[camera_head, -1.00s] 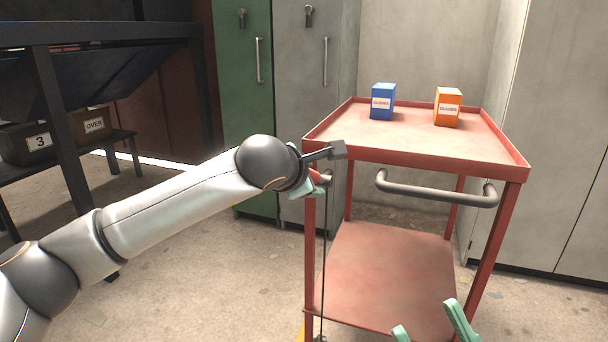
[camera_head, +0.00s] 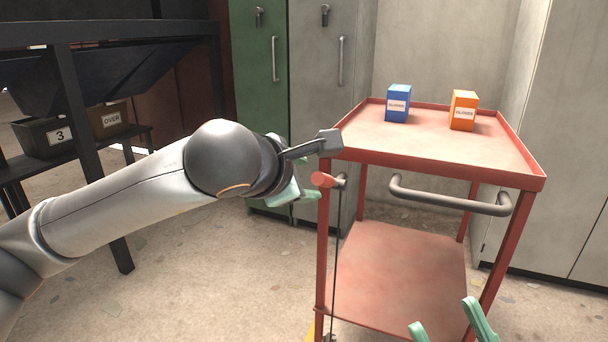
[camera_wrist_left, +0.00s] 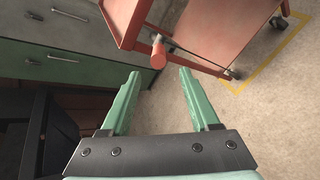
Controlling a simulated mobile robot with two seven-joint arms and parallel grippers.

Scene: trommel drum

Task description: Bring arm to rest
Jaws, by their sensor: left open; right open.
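My left gripper (camera_head: 308,195) has green fingers and is open and empty, just left of the red cart's (camera_head: 440,158) front left post. In the left wrist view its two fingers (camera_wrist_left: 157,80) are spread apart with nothing between them. A red-ended lever (camera_head: 322,180) on the cart post lies close to the fingertips but apart from them; it also shows in the left wrist view (camera_wrist_left: 158,52). My right gripper (camera_head: 447,318) shows only as two green fingertips at the bottom edge, spread apart, in front of the cart's lower shelf.
A blue box (camera_head: 398,104) and an orange box (camera_head: 463,110) stand on the cart's top. A grey push handle (camera_head: 450,197) juts from its front. Green (camera_head: 262,90) and grey lockers stand behind. A black frame with bins marked 3 (camera_head: 58,136) and OVER (camera_head: 110,120) is at left.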

